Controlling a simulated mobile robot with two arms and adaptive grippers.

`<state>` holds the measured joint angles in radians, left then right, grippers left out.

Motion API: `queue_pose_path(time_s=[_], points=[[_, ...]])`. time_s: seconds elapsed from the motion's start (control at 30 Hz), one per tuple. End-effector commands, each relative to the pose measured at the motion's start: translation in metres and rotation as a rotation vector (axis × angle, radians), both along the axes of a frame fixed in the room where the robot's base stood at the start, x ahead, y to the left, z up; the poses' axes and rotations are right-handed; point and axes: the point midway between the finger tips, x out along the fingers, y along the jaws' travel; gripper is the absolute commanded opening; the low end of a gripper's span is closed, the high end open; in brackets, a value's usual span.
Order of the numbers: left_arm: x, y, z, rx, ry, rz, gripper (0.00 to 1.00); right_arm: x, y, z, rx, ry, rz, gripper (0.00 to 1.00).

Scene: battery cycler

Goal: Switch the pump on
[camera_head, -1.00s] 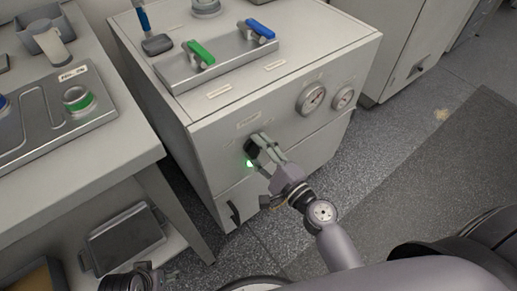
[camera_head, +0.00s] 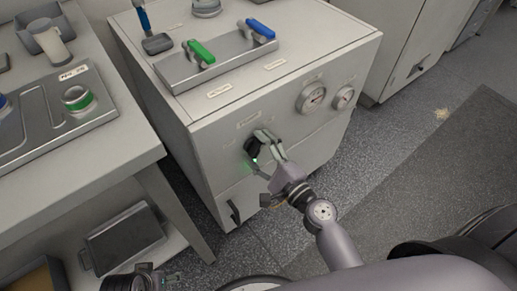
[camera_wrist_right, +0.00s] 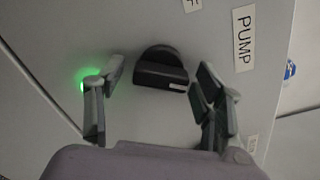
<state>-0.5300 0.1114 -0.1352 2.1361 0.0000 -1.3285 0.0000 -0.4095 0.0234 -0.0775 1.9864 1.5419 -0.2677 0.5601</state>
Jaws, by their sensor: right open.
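The pump switch is a black rotary knob (camera_head: 251,146) on the cabinet front, below a small label. In the right wrist view the knob (camera_wrist_right: 160,68) has a raised grip bar with a white mark at its right end, and a "PUMP" label (camera_wrist_right: 244,38) is beside it. My right gripper (camera_head: 266,150) is open at the knob. In the wrist view its fingers (camera_wrist_right: 160,76) stand on either side of the knob, with gaps visible. A green light (camera_wrist_right: 82,87) glows behind the left finger. My left gripper (camera_head: 168,280) shows only partly at the bottom left.
The cabinet (camera_head: 215,155) has two gauges (camera_head: 312,97) right of the knob and a dark handle (camera_head: 234,212) below. A tray with green and blue valve handles (camera_head: 200,52) is on top. A bench (camera_head: 120,150) stands at left.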

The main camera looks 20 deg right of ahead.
Motion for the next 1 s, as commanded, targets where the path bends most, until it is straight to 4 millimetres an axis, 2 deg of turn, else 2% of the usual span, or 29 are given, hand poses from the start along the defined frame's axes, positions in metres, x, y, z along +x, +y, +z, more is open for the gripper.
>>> queue_pose_path(time_s=[0.27,0.37,0.47,0.8,1.0], points=[[0.000,0.002,0.000,0.003,-0.001,-0.001,0.69,-0.001,0.000,0.000,-0.001,0.000,0.001,0.63],[0.000,0.002,0.001,0.003,-0.001,0.000,0.69,-0.007,-0.003,-0.001,0.000,0.002,0.000,0.63],[0.000,0.001,0.000,0.002,-0.001,0.000,0.69,-0.021,-0.007,-0.002,0.000,0.005,0.000,0.63],[0.001,0.001,0.001,0.001,-0.002,-0.001,0.69,-0.085,-0.031,-0.001,0.000,0.005,-0.003,0.63],[0.001,0.001,0.001,0.001,-0.002,-0.001,0.69,-0.108,-0.039,-0.001,-0.001,0.002,-0.001,0.63]])
